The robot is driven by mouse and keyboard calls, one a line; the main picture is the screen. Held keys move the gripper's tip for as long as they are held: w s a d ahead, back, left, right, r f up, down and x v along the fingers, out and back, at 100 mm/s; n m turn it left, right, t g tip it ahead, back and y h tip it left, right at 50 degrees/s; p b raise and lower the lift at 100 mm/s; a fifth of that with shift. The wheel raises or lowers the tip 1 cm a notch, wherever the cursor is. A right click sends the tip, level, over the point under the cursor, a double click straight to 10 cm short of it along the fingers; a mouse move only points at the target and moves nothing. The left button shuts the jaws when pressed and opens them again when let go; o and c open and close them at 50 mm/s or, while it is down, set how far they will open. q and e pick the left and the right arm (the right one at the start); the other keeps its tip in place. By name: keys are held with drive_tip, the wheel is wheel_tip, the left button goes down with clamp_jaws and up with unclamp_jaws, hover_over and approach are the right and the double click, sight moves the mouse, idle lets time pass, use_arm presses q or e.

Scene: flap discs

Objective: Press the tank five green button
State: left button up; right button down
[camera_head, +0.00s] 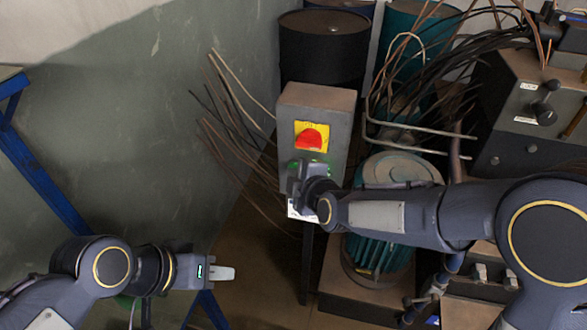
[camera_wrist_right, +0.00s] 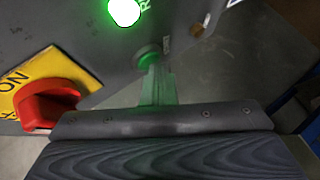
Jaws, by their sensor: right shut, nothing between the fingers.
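A grey control box (camera_head: 312,105) stands on a post in the head view. It carries a red rotary switch (camera_head: 309,139) on a yellow plate, which also shows in the right wrist view (camera_wrist_right: 48,103). In the wrist view a lit green lamp (camera_wrist_right: 125,11) is at the top, and a round button (camera_wrist_right: 146,55) sits below it, tinted by green light. My right gripper (camera_wrist_right: 154,72) is shut and empty, its tips at that button and partly covering it; contact is unclear. My left gripper (camera_head: 222,273) is at lower left, away from the box; its finger gap cannot be seen.
Dark barrels (camera_head: 325,48) and a teal motor (camera_head: 380,250) stand around the box. Loose cables (camera_head: 235,120) and bent pipes surround it. A dark machine (camera_head: 525,110) is at right, a blue-legged table (camera_head: 40,170) at left. Open floor lies between.

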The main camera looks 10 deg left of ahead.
drive_tip(key=shift+s, duration=0.8)
drive_tip(key=s+p, duration=0.1)
drive_tip(key=s, duration=0.4)
drive_tip(key=shift+a+p, duration=0.1)
drive_tip(key=shift+p, duration=0.3)
idle(0.6)
